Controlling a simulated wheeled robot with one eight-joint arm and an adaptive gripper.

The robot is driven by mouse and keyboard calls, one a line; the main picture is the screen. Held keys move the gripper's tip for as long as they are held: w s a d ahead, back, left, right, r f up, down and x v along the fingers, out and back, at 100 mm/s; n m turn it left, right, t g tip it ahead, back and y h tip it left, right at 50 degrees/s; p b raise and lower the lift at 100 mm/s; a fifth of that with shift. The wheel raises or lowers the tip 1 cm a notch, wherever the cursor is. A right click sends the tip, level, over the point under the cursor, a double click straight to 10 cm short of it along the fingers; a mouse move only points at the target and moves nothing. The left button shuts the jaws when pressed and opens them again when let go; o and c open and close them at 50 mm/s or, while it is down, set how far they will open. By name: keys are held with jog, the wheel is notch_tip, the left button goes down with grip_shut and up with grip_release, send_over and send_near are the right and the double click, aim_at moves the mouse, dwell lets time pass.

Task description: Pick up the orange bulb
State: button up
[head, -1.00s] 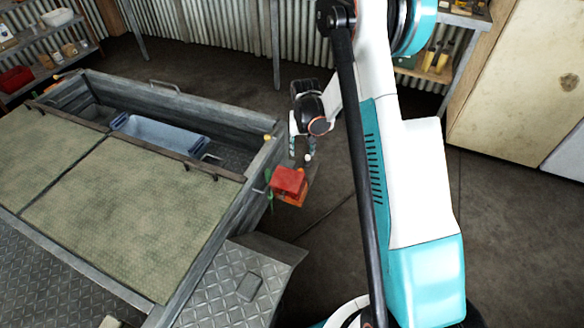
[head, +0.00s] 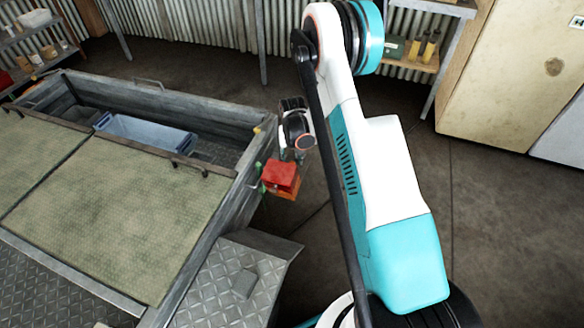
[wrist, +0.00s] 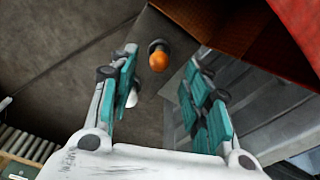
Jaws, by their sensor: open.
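The orange bulb (wrist: 158,61) shows in the wrist view with its dark base toward the top of the picture. It appears in the gap between the fingertips, seemingly a little beyond them; I see no contact. My gripper (wrist: 163,66) is open, with a teal-padded finger on either side of the bulb in the picture. In the head view my gripper (head: 291,154) is just above and behind a red box (head: 281,177). The orange bulb cannot be made out in the head view.
A white bulb (wrist: 132,98) is partly hidden by the left finger. The red box fills the wrist view's upper right corner (wrist: 302,22). A grey metal trailer (head: 222,196) with a blue bin (head: 150,135) stands left. Open floor (head: 500,225) lies right.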

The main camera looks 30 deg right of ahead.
aim_at(292, 162)
jog(key=f, duration=0.1)
jog(key=f+b, duration=0.1)
jog(key=f, duration=0.1)
jog(key=f+b, duration=0.1)
jog(key=shift+w+d+f, duration=0.15)
jog(key=shift+w+f, duration=0.2)
jog(key=shift+r, duration=0.1)
jog(key=shift+c, duration=0.5)
jog(key=c, duration=0.7)
jog(key=shift+c, duration=0.2)
